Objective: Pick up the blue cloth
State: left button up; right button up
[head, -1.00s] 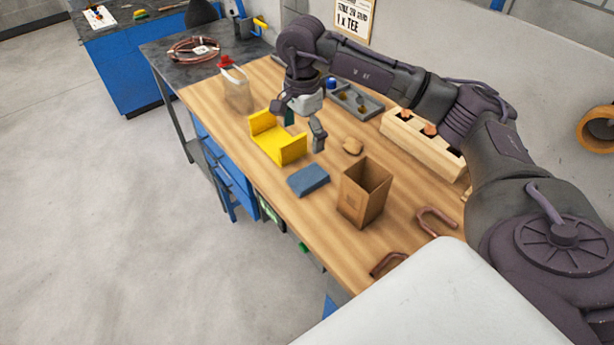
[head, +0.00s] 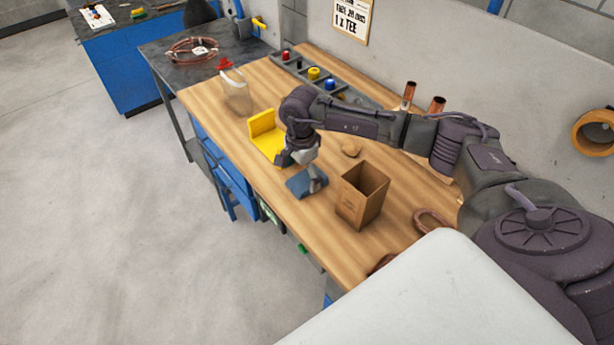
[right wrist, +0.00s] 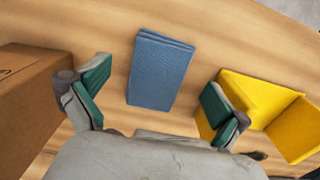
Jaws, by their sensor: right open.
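The blue cloth (head: 301,186) lies folded flat on the wooden workbench, and my right arm partly covers it in the head view. In the right wrist view the cloth (right wrist: 160,70) shows whole, ahead of the fingers and between their lines. My right gripper (head: 300,172) is open and empty above the cloth; in the right wrist view its green-padded fingertips (right wrist: 155,92) stand wide apart, one on each side of the cloth. They do not appear to touch it. My left gripper is not in view.
A cardboard box (head: 362,193) stands just right of the cloth. A yellow holder (head: 265,135) stands on the other side, close to my right gripper. Copper U-tubes (head: 432,222) lie toward the near end. The bench's front edge is close to the cloth.

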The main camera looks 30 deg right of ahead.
aim_at(302, 182)
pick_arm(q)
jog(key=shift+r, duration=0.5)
pick_arm(e)
jog(key=shift+f, duration=1.2)
jog(key=c, duration=1.2)
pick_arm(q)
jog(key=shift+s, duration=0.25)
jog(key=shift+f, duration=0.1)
pick_arm(e)
jog(key=shift+r, duration=0.15)
jog(key=shift+r, duration=0.35)
pick_arm(q)
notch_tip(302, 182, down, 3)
jog(key=b, duration=0.3)
pick_arm(e)
notch_tip(302, 182, up, 9)
jog(key=shift+r, duration=0.1)
